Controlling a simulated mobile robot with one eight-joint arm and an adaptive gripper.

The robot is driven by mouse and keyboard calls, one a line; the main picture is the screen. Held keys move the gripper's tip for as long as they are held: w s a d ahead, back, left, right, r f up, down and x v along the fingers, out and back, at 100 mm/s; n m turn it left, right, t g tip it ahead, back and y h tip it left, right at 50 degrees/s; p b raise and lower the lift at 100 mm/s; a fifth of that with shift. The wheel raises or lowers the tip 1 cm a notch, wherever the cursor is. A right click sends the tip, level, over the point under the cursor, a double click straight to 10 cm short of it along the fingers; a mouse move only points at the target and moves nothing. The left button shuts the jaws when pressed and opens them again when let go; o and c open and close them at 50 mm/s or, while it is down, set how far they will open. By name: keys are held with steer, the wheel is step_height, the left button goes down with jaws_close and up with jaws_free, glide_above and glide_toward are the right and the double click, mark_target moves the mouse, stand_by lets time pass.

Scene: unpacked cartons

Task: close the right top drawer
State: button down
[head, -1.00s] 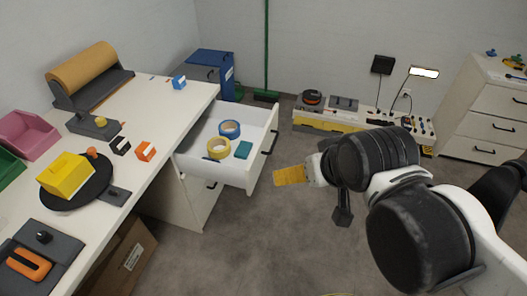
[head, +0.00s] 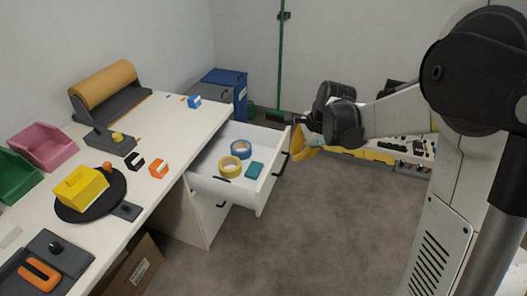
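The right top drawer (head: 262,198) of the white desk stands pulled out, with a dark handle (head: 282,166) on its front. Inside it lie a blue tape roll (head: 241,149), a yellow tape roll (head: 230,167) and a teal block (head: 254,170).
The white desktop (head: 175,120) holds a brown paper roll (head: 105,84), a yellow block on a black disc and bins. A blue cabinet (head: 226,88) stands behind the desk. An open carton (head: 135,268) is below it. The grey floor (head: 320,220) before the drawer is clear.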

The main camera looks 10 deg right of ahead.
steer(key=w+d+f+m+g+y, duration=0.1)
steer(key=w+f+m, duration=0.25)
steer(key=f, duration=0.35)
steer(key=w+d+f+m, duration=0.1)
steer(key=w+f+m, duration=0.1)
steer(key=f+m, duration=0.35)
steer(key=w+a+f+n+b, duration=0.1)
steer(key=w+a+f+b, duration=0.1)
steer(key=f, duration=0.3)
steer(key=w+a+f+n+b, duration=0.1)
steer(key=w+a+f+b, duration=0.1)
steer(key=a+f+b, duration=0.1)
steer(key=shift+a+f, duration=0.9)
steer(key=shift+f, duration=0.5)
steer(key=shift+w, duration=0.1)
